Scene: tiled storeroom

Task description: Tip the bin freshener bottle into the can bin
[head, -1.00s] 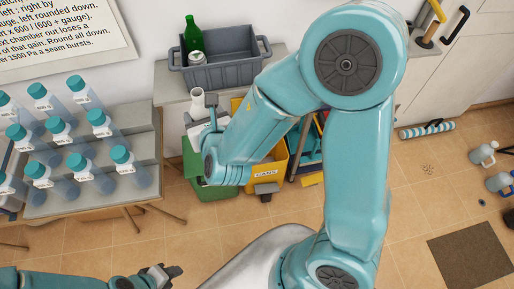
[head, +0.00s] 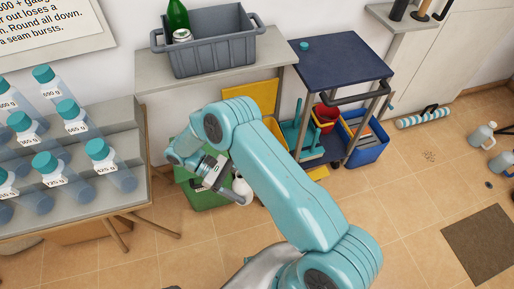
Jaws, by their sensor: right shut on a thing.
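My right gripper (head: 226,184) is shut on a white bottle (head: 243,190), the bin freshener. The bottle is tilted, with its white end out to the right of the jaws; the gripper hides part of it. It appears in front of the bins, over the right side of the green bin (head: 205,196). The yellow can bin (head: 273,126) stands just to the right of the green one, mostly hidden behind my right arm. I cannot tell whether the bottle's mouth is over the can bin's opening. My left gripper is out of view.
A grey crate (head: 213,52) holding a green bottle (head: 178,17) stands on the bench behind. A dark blue trolley (head: 340,58) and a blue bin (head: 366,146) stand right of the can bin. Labelled bottles fill the left table (head: 135,185).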

